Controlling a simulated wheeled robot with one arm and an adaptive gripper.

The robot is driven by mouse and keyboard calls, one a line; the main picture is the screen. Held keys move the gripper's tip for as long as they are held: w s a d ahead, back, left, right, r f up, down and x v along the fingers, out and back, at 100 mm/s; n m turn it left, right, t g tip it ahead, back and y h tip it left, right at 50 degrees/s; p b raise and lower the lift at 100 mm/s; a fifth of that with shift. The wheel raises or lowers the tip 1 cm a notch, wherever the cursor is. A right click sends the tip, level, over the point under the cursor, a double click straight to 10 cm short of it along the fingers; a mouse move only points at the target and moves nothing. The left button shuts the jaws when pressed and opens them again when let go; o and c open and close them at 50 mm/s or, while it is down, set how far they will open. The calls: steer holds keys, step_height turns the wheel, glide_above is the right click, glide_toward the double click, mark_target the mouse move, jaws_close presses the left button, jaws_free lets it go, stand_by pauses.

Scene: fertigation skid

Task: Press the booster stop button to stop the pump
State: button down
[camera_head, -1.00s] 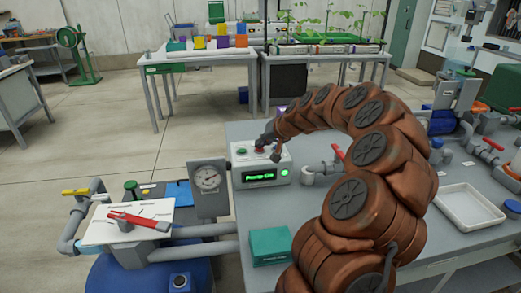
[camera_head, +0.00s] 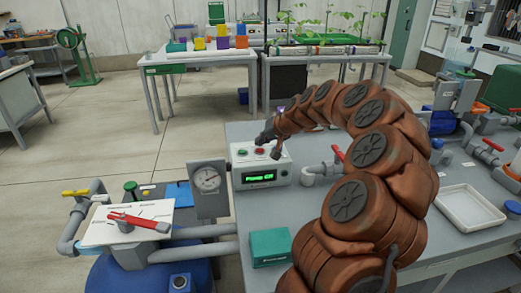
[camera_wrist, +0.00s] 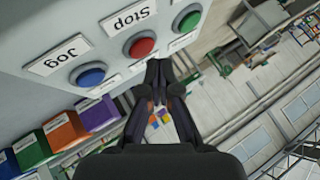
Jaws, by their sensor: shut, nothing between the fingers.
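The control box (camera_head: 262,178) stands on the grey bench, with a green-lit display (camera_head: 257,176) that reads "Pump Off". The red button (camera_head: 259,151) is on its top face. In the wrist view the red button (camera_wrist: 141,46) is beside a "Stop" label (camera_wrist: 130,16), between a blue button (camera_wrist: 88,75) by a "Jog" label and a green button (camera_wrist: 187,19). My gripper (camera_head: 268,143) is shut and empty, just above the box near the red button. In the wrist view its fingertips (camera_wrist: 160,70) are close to the red button and look apart from it.
Pipes with a red-handled valve (camera_head: 338,152) run to the right, and a white tray (camera_head: 470,207) is farther right.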

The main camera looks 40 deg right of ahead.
mark_target(261, 150)
steer(key=shift+r, duration=0.1)
steer(key=shift+r+p, duration=0.65)
steer(key=shift+r, duration=1.85)
steer(key=shift+a, duration=0.1)
steer(key=s+a+r+n+g+y+p, duration=0.15)
steer(key=s+a, duration=0.25)
steer(key=a, duration=0.4)
steer(key=s+a+r+n+g+p, duration=0.1)
steer(key=s+a+n+g+p, duration=0.1)
steer(key=s+a, duration=0.5)
steer(key=s+a+r+n+g+y+p, duration=0.1)
steer(key=s+a+r+n+g, duration=0.1)
steer(key=a, duration=0.8)
steer(key=s+a+f+g+h+p, duration=0.1)
steer(key=s+a+g+h+p, duration=0.1)
steer(key=s, duration=1.2)
steer(key=s+a+f+n+g+h+p, duration=0.1)
steer(key=s+a+f+g+h+p, duration=0.1)
steer(key=s, duration=1.2)
steer(key=shift+s+a+g+p, duration=0.15)
steer(key=shift+s+g+p, duration=0.15)
steer(key=shift+g+p, duration=0.3)
